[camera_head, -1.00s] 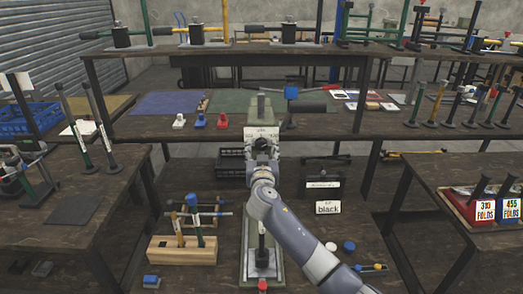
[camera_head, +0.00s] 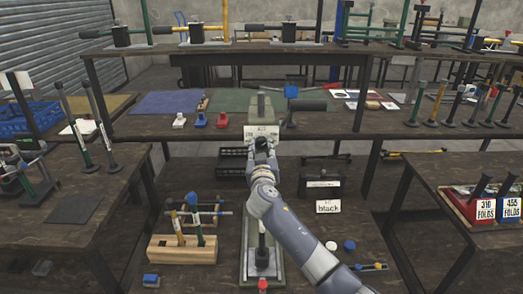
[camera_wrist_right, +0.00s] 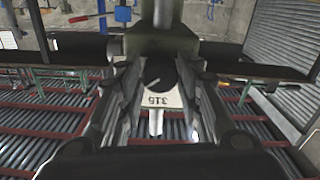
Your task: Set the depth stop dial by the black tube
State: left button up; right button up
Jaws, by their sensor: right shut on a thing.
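The tall green-grey press (camera_head: 248,240) stands in the middle of the bench. My right gripper (camera_head: 261,143) is at the upper front of the press, just below its white number plate (camera_head: 262,131). In the right wrist view, its fingers (camera_wrist_right: 159,85) are shut on the dark round depth stop dial (camera_wrist_right: 160,73), which they partly hide. A plate reading upside down "315" (camera_wrist_right: 160,99) lies close behind the dial. A small card reading "black" (camera_head: 328,207) stands right of the press. I cannot make out a black tube for certain. My left gripper is not in view.
A wooden block with handled tools (camera_head: 181,250) stands left of the press. A dark box (camera_head: 322,188) stands behind the card. White and blue caps (camera_head: 349,246) lie right of the press. A red and blue bin (camera_head: 485,206) stands on the right table.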

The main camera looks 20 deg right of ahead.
jog(key=n, duration=0.5)
jog(key=n+p, duration=0.1)
jog(key=n, duration=0.4)
dwell(0.5)
jog(key=o, duration=1.1)
jog(key=shift+c, duration=0.2)
jog(key=shift+s, duration=0.15)
jog(key=v, duration=1.1)
jog(key=shift+s, duration=0.4)
jog(key=shift+a, duration=0.1)
